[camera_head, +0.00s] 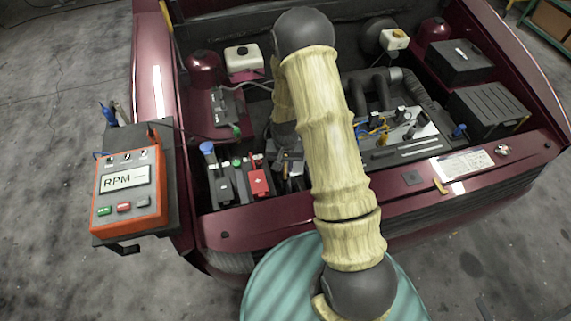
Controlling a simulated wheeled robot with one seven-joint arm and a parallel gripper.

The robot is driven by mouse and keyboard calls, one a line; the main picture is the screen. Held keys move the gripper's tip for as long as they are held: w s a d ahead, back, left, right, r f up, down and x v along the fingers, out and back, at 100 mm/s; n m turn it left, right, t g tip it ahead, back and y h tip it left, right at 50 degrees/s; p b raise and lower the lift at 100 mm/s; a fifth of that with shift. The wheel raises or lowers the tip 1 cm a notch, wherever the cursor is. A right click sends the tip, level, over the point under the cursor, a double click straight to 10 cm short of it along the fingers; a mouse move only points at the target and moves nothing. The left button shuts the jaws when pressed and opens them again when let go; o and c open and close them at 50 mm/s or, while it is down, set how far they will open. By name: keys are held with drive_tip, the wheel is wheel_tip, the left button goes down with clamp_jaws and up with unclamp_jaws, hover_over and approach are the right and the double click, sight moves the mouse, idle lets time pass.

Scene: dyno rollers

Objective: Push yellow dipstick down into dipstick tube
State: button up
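A small yellow-orange piece (382,138) shows in the engine bay just right of my arm, among hoses and dark engine parts. It may be the handle of the yellow dipstick, but it is too small to be sure. I cannot make out the dipstick tube or how far the dipstick sits in it. My gripper (290,166) is low in the bay, left of my upper arm and beside the battery with the red clamp. It is dark and partly hidden, so its fingers cannot be told apart. It is apart from the yellow-orange piece.
A red clamp (259,182) and a black clamp (224,188) sit at the bay's front left. An orange RPM meter (129,190) stands at the left fender. A white reservoir (243,60) is at the back left. A black box (488,108) fills the right side.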

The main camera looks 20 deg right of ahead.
drive_tip(key=shift+o, duration=1.3)
drive_tip(key=shift+r, duration=0.1)
wheel_tip(320, 180, up, 17)
drive_tip(key=shift+b, duration=0.45)
drive_tip(key=shift+r, duration=0.1)
drive_tip(key=s+r+n+t+p, duration=0.1)
drive_tip(key=s+r+n, duration=0.1)
drive_tip(key=s+r, duration=0.2)
drive_tip(key=s+r+n+t+p, duration=0.1)
drive_tip(key=s+r, duration=0.2)
drive_tip(key=s, duration=0.7)
drive_tip(key=shift+s+r+n+t, duration=0.25)
drive_tip(key=shift+r+n+t, duration=0.05)
drive_tip(key=shift+r+n, duration=0.1)
